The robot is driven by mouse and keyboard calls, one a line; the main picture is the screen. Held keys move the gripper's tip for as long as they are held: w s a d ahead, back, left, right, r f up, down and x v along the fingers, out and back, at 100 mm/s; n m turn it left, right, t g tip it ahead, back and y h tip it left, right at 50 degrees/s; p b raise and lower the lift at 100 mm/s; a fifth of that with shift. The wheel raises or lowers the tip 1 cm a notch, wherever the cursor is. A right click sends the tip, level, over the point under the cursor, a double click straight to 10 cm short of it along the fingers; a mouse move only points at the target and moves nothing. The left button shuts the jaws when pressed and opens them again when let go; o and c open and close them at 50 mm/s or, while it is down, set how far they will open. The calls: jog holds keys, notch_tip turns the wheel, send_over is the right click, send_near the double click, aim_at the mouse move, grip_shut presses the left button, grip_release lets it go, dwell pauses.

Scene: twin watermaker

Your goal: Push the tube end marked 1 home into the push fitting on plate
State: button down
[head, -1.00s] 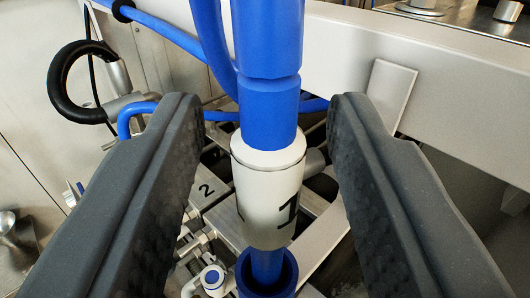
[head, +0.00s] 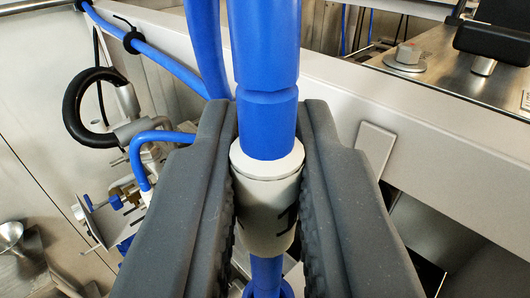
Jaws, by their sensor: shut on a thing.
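The tube end marked 1 is a white sleeve (head: 267,200) on a thick blue tube (head: 265,60) that comes down from the top middle. Its black mark is partly covered by the right finger. My gripper (head: 268,215) has one dark grey finger on each side of the sleeve and is shut on it. A thinner blue tube (head: 266,272) continues below the sleeve. A blue ring (head: 286,290) shows only in part at the bottom edge. The push fitting and its plate cannot be made out behind my fingers.
A steel top with a knob (head: 408,55) is upper right.

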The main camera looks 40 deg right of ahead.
jog(key=shift+r, duration=0.5)
jog(key=s+r+b, duration=0.1)
jog(key=s+b, duration=0.1)
jog(key=s, duration=1.4)
jog(key=shift+d+r+p, duration=0.1)
jog(key=shift+r+p, duration=0.15)
jog(key=shift+p, duration=0.3)
